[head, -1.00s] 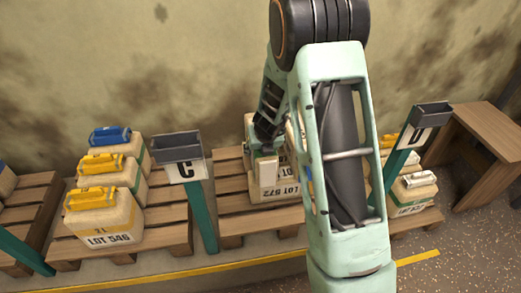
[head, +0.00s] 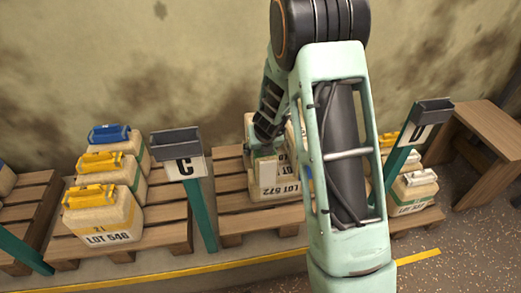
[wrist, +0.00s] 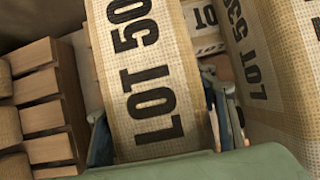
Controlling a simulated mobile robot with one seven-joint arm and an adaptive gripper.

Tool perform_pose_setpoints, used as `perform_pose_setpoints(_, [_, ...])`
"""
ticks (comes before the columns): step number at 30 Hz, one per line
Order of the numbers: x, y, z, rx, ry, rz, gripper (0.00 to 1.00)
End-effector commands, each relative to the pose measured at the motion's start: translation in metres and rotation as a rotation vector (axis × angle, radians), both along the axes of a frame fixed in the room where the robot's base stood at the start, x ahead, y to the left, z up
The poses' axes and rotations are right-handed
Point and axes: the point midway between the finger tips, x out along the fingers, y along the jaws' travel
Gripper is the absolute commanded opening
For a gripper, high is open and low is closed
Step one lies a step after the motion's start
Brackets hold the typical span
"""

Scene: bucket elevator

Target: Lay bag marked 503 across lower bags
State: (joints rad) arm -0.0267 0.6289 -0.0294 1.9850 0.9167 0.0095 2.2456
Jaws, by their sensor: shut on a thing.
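In the wrist view, the bag whose label reads LOT 50, with its last digit cut off (wrist: 150,70), stands between the fingers of my gripper (wrist: 165,128). The gripper is shut on it. Another bag, labelled LOT 53 with an unclear last digit (wrist: 282,60), is close on the right. Part of a further bag (wrist: 207,20) shows behind the held one. In the head view, my gripper (head: 264,152) is at the pallet between the two posts, by a bag labelled LOT 572 (head: 284,191). My arm hides much of this stack.
A stack of bags (head: 110,215) with yellow and blue tops stands on the left pallet. Post C (head: 184,168) and post D (head: 412,135) flank the middle pallet (head: 232,218). More bags (head: 414,190) and a wooden table (head: 480,140) are at the right.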

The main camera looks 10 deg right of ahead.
Motion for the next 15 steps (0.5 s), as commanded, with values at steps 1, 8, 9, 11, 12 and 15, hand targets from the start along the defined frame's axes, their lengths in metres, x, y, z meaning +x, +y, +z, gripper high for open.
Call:
perform_pose_setpoints(1, [0.0027, -0.0006, 0.0023, -0.001, -0.007, -0.002, 0.00])
perform_pose_setpoints(8, [0.0023, -0.0006, 0.0017, -0.001, -0.006, -0.002, 0.00])
perform_pose_setpoints(9, [0.0022, -0.0006, 0.0015, -0.001, -0.005, -0.002, 0.56])
perform_pose_setpoints(11, [0.0019, -0.0006, 0.0012, -0.001, -0.005, -0.002, 0.62])
perform_pose_setpoints(12, [0.0017, -0.0005, 0.0009, 0.000, -0.004, -0.001, 0.67])
perform_pose_setpoints(15, [0.0011, -0.0004, 0.0002, 0.000, -0.002, -0.001, 0.73])
